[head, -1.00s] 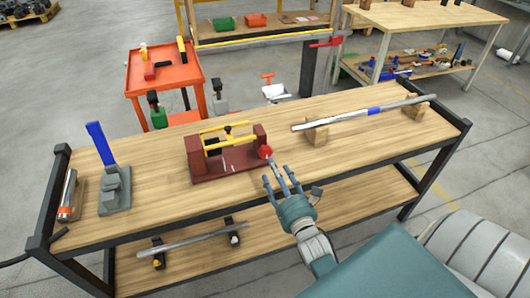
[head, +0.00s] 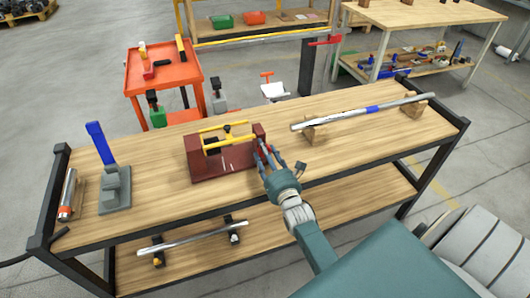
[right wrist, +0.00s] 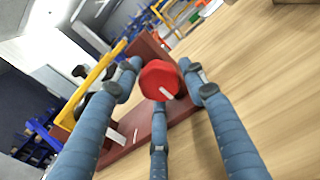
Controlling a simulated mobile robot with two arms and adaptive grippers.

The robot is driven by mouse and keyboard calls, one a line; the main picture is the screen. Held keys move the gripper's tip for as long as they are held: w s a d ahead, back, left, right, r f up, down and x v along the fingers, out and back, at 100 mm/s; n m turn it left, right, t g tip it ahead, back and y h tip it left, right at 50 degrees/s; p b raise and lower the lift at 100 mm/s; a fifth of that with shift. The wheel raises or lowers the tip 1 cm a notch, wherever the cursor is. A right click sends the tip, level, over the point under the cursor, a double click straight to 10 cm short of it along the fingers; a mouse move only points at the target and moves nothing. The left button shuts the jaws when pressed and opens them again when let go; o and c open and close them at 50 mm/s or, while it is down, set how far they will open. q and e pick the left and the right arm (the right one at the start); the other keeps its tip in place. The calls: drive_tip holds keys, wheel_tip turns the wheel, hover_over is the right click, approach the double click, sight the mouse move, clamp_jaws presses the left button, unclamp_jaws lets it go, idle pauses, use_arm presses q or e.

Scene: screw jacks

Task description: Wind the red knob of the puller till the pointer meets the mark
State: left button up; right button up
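The puller (head: 208,169) is a dark red frame with yellow bars, standing on the workbench. A small black part (head: 227,128) sits at its yellow bars; I cannot tell whether it is the pointer. Pale marks show on its base, too small to read. The red knob (right wrist: 160,80) at its right end has a white stripe on its face. My right gripper (head: 267,158) is at that end, mostly hiding the knob in the head view. In the right wrist view its three fingers are spread around the knob, with a gap visible at the left finger. My left gripper is out of view.
On the workbench (head: 150,150), a grey stand with a blue upright (head: 115,185) is at the left, and a metal bar (head: 345,118) rests on wooden blocks at the right. A lower shelf holds another rod (head: 190,241). An orange cart (head: 165,85) stands behind.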

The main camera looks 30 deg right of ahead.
drive_tip(key=c, duration=0.6)
drive_tip(key=shift+m, duration=0.4)
